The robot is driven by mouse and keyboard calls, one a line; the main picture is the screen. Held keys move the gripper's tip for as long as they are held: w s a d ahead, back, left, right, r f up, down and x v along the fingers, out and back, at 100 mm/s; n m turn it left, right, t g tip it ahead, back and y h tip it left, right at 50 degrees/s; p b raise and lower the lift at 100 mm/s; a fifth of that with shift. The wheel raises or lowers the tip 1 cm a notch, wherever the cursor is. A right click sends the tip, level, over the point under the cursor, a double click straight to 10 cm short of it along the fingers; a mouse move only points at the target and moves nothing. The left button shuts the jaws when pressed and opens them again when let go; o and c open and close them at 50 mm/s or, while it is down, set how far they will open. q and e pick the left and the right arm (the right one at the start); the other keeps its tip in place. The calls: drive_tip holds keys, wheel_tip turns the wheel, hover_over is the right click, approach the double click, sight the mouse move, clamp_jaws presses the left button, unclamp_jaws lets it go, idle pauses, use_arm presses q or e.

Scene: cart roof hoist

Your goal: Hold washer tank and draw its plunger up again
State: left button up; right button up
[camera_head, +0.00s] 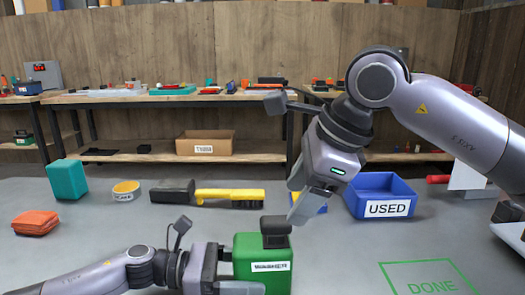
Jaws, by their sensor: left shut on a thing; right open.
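The washer tank (248,247) is a green box with a white label, upright at the bottom centre of the head view. Its black plunger knob (275,226) stands on top. My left gripper (232,280) comes in from the left and is shut on the tank's left side; part of the grip is cut off by the frame's lower edge. My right gripper (298,198) points down from the upper right, open and empty, with its fingertips just above and to the right of the knob. It looks apart from the knob, though the depth gap is hard to judge.
A green DONE outline (430,278) marks clear table at the lower right. A yellow-and-black tool (228,195), yellow-ringed roll (126,190), teal box (67,180) and orange cloth (35,222) lie left.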

sight(281, 219)
drive_tip(key=shift+w+a+f+n+g, duration=0.15)
drive_tip(key=shift+w+a+f+g, duration=0.2)
drive_tip(key=shift+f+g, duration=0.4)
drive_tip(key=shift+w+a+f+n+g, duration=0.1)
drive_tip(key=shift+w+a+f+g, duration=0.3)
drive_tip(key=shift+f, duration=0.6)
drive_tip(key=shift+w+a+f+n+g, duration=0.2)
drive_tip(key=shift+a+f+g, duration=0.4)
drive_tip(key=shift+f, duration=0.25)
drive_tip(key=shift+d, duration=0.1)
drive_tip(key=c, duration=0.9)
drive_tip(key=shift+c, duration=0.2)
drive_tip(key=shift+r, duration=0.15)
